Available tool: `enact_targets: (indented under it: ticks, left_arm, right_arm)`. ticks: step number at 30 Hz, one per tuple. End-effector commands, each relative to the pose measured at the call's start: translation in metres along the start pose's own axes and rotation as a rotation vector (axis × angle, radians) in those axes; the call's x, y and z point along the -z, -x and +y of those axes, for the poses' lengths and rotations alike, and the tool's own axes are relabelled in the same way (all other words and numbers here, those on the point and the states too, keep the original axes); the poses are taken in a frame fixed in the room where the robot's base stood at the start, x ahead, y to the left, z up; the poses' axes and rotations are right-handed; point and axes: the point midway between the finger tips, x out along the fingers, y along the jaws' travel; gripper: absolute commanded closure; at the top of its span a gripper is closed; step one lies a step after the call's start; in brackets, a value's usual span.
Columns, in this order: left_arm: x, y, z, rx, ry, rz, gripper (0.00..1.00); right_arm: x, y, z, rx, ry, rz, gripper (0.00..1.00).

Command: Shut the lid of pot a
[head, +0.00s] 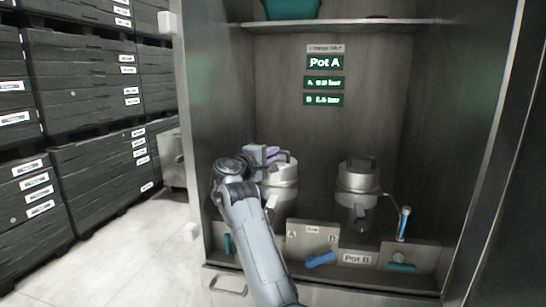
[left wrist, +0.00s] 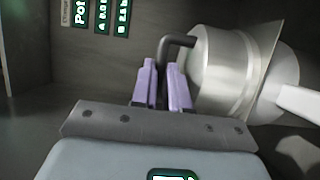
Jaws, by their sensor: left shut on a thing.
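Pot a (head: 281,198) is the left one of two metal pots in the cabinet, behind the plate lettered A. Its lid (head: 284,172) is on top, with a dark bent handle (head: 290,157). My left gripper (head: 271,153) is at the top of this pot, its purple fingers shut on the handle. In the left wrist view, the handle (left wrist: 177,42) runs down between the fingers (left wrist: 163,85), and the pale metal lid and pot (left wrist: 222,70) lie to the right. I cannot tell whether the lid is fully seated. My forearm hides part of pot a. My right gripper is not in view.
The second pot (head: 358,190) stands to the right, with a blue-handled lever (head: 404,224) beside it. A blue handle (head: 320,260) lies at the low front plates. A sign (head: 325,62) reads Pot A. A shelf (head: 340,22) crosses above. Black crates (head: 85,85) stack outside left.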

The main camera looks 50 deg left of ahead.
Motion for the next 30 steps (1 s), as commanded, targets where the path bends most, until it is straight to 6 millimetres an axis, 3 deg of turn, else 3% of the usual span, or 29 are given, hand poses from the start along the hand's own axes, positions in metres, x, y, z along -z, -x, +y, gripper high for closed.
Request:
enact_targets:
  ticks: [2,3,5,17,23,30]
  left_arm:
    - [0.000,0.000,-0.003,0.005,0.006,0.000,1.00]
    - [0.000,0.000,-0.003,0.005,0.006,0.000,0.84]
    - [0.000,0.000,-0.003,0.005,0.005,0.000,0.75]
    - [0.000,0.004,-0.001,0.002,0.002,0.001,0.74]
    - [0.000,0.027,-0.001,0.001,0.002,0.002,0.74]
    - [0.001,0.070,-0.001,0.002,0.003,0.003,0.74]
  right_arm:
    - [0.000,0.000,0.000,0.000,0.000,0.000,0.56]
    - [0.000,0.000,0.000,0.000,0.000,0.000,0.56]
    - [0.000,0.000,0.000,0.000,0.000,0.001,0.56]
    - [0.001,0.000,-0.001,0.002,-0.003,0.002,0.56]
    - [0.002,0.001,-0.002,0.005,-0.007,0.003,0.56]
    - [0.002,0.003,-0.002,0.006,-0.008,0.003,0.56]
